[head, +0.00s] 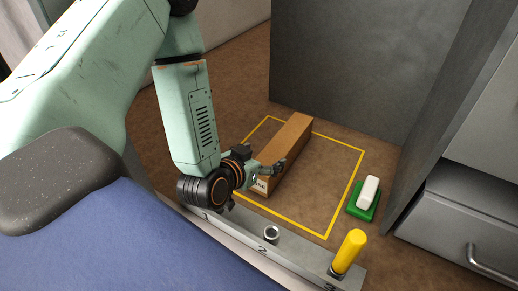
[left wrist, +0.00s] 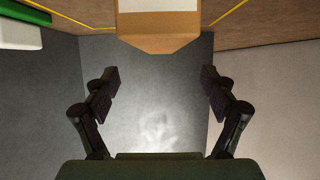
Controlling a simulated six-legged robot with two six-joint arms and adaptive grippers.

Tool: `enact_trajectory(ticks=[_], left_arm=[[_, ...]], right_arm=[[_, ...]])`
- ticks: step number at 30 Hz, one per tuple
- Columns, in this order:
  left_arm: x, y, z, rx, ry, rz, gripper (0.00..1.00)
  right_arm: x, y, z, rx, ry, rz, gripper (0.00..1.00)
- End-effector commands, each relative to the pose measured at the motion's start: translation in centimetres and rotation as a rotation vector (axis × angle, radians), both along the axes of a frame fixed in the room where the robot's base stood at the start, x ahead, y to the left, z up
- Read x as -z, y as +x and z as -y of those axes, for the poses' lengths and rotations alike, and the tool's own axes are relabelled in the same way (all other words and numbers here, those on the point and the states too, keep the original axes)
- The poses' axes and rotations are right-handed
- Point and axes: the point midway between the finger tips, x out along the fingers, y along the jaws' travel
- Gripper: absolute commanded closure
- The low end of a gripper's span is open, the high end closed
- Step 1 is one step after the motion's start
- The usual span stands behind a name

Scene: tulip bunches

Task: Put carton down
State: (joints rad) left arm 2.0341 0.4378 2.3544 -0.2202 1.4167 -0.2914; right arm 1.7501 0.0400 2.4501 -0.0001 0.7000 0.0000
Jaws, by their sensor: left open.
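The carton (head: 292,140) is a long brown box lying inside a yellow outlined square (head: 343,185) on the brown surface. It lies toward the left side of the square. My left gripper (head: 266,172) is at the carton's near end, which it partly hides in the head view. In the left wrist view the carton (left wrist: 158,42) shows at the top centre with a white label. There my left gripper (left wrist: 158,90) is open, its two fingers wide apart, with no contact with the carton visible. My right gripper is not in view.
A white block (head: 369,190) sits on a green base (head: 361,209) right of the square. A metal rail (head: 305,257) with numbered places runs along the front and bears a yellow cylinder (head: 349,250). Grey panels (head: 355,65) stand behind and at right. The square's right part is clear.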

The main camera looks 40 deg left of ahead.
Motion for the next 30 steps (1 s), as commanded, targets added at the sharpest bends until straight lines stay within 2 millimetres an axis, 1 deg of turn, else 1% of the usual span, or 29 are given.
enact_trajectory(ticks=[1,7,30], left_arm=[[-0.39,-0.50,-0.02,-0.002,-0.001,-0.002,0.16],[-0.69,-1.37,0.05,-0.001,0.000,0.000,0.16],[-0.65,-1.38,0.05,-0.001,0.000,0.001,0.16]], right_arm=[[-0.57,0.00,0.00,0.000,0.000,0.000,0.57],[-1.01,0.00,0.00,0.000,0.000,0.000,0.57],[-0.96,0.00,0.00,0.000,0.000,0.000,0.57]])
